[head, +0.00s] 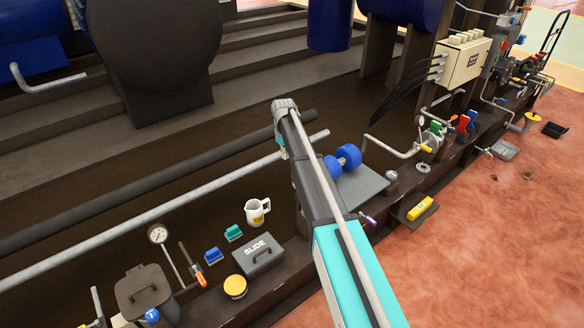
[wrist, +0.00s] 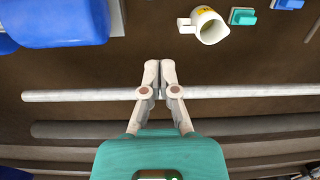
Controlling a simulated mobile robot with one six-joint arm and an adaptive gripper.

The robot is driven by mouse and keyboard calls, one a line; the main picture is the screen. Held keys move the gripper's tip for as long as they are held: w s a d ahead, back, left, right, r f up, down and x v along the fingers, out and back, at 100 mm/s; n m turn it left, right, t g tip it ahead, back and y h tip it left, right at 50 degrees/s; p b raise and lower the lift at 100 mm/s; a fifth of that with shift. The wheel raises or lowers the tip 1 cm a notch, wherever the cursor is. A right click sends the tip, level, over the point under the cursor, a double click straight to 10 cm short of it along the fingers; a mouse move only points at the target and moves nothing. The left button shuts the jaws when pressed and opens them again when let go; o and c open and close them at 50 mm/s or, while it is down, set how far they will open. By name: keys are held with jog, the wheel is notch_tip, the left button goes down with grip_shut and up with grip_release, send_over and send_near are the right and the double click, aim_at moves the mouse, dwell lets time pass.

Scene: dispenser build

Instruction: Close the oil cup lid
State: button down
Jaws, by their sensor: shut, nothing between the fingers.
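No part is clearly recognisable as the oil cup or its lid. A white jug (head: 257,212) with a yellow label stands on the dark machine ledge in the head view. It also shows at the top of the wrist view (wrist: 207,27), with its mouth open. A small round yellow-topped pot (head: 235,287) sits nearer on the ledge; I cannot tell whether it is the cup. My gripper (wrist: 160,64) is shut and empty, in front of a pale pipe (wrist: 250,91) and apart from the jug. In the head view, my arm hides its fingers.
A grey box marked SLIDE (head: 258,254) and a dark lidded box (head: 143,290) stand on the ledge. Teal (head: 233,232) and blue (head: 213,255) blocks lie near the jug. Long pipes run behind the ledge.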

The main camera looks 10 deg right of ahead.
jog(key=shift+w+a+r, duration=0.2)
jog(key=shift+w+r, duration=0.05)
jog(key=shift+w, duration=0.4)
jog(key=shift+f, duration=0.2)
notch_tip(320, 180, down, 10)
jog(key=b, duration=1)
jog(key=shift+s+d+r+p, duration=0.3)
jog(key=shift+s+d+r, duration=0.1)
jog(key=shift+s, duration=0.25)
jog(key=shift+s+d+r+p, duration=0.25)
jog(key=shift+s+d, duration=0.1)
jog(key=shift+s, duration=0.25)
jog(key=shift+s+d+r+p, duration=0.3)
jog(key=shift+s+d+r, duration=0.1)
jog(key=shift+s, duration=0.25)
jog(key=shift+s, duration=0.1)
